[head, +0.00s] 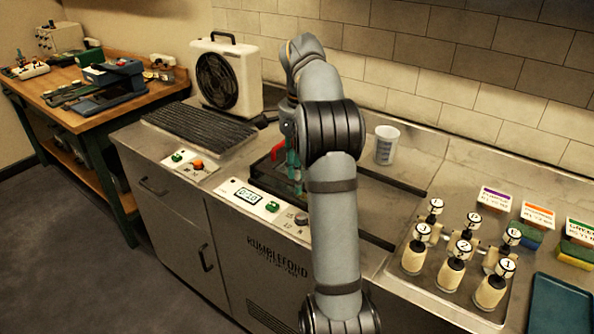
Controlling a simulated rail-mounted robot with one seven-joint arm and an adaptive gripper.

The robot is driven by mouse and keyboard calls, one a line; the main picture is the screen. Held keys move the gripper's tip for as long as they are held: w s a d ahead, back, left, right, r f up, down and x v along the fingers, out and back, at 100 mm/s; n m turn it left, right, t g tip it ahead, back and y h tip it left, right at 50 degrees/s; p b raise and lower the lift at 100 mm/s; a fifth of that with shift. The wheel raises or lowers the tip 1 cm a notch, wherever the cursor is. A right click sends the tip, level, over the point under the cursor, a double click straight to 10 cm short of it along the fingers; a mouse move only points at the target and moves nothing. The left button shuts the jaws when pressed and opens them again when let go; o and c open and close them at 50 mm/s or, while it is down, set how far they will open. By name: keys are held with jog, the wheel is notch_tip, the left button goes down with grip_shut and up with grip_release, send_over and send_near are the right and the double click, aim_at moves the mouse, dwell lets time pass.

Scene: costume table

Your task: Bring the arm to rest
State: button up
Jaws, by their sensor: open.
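My grey arm rises from the bottom middle of the head view, bends over at the top and comes down behind its own elbow. My gripper (292,168) points down over the sunken black-edged bay in the steel counter (405,258). It is open, and only a teal-green sliver of it shows left of my arm. My arm hides most of it, so I cannot tell whether it touches anything. A red part (277,153) shows just left of it at the bay.
A display panel (250,199) is in front of the bay. Several numbered bottles (451,270), sponges (577,254) and a blue tray (560,303) are at right. A wooden bench (150,97) is at left.

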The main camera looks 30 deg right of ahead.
notch_tip(320, 180, down, 12)
jog(key=shift+f, duration=0.1)
dwell(0.6)
